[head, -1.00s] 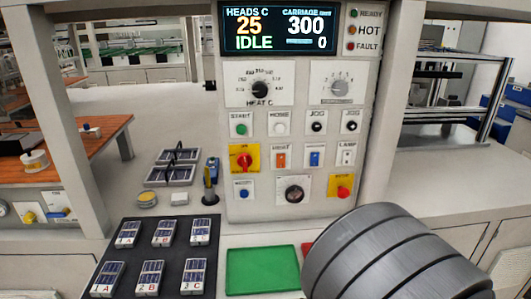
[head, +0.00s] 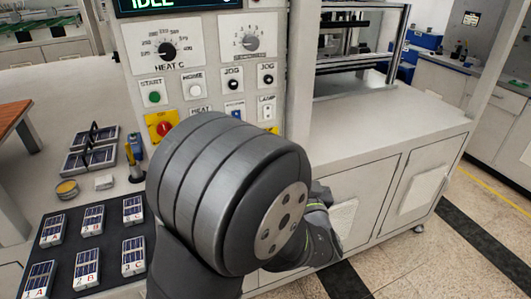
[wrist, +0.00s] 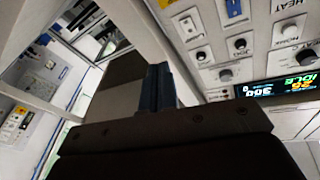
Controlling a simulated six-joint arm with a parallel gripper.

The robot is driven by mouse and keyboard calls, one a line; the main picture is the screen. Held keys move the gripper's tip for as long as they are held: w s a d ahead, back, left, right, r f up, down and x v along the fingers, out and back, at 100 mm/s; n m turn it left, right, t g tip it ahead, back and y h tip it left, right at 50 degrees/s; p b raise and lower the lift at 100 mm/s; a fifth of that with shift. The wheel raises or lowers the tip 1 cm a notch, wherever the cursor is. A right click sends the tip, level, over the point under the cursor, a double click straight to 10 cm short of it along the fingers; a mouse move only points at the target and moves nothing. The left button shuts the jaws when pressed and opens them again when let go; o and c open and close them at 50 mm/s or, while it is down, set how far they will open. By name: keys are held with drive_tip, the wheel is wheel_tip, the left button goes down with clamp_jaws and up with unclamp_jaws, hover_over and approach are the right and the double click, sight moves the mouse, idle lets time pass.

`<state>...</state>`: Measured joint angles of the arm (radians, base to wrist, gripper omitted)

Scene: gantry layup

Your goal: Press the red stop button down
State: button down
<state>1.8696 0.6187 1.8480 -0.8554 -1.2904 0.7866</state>
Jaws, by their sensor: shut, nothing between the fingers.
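The red stop button is hidden behind my arm in the head view; only a sliver of its yellow plate (head: 271,131) shows, just below the LAMP switch. The button does not show in the wrist view. My gripper (wrist: 160,84) is shut and empty in the wrist view, with its dark fingers pressed together beside the control panel (wrist: 215,78), which appears upside down and tilted. In the head view the gripper is hidden behind my large grey arm joint. I cannot tell the distance from the fingers to the panel.
A red knob on a yellow plate (head: 163,127) sits left of my arm. A dark mat (head: 57,270) holding several labelled cells lies at lower left. The bench top (head: 385,110) to the right is clear.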

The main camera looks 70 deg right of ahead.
drive_tip(key=w+d+r+m+g+h, duration=0.1)
drive_tip(key=w+r+m+g+h, duration=0.1)
drive_tip(key=w+m+g, duration=0.8)
drive_tip(key=w+a+f+m+g+y, duration=0.2)
drive_tip(key=a+f+m, duration=0.2)
drive_tip(key=m, duration=0.7)
drive_tip(key=shift+a+y, duration=0.3)
drive_tip(key=shift+a, duration=0.05)
drive_tip(key=shift+d, duration=0.1)
drive_tip(key=w+d+f, duration=0.1)
drive_tip(key=d, duration=1.2)
drive_tip(key=shift+f, duration=0.15)
drive_tip(key=shift+w, duration=0.15)
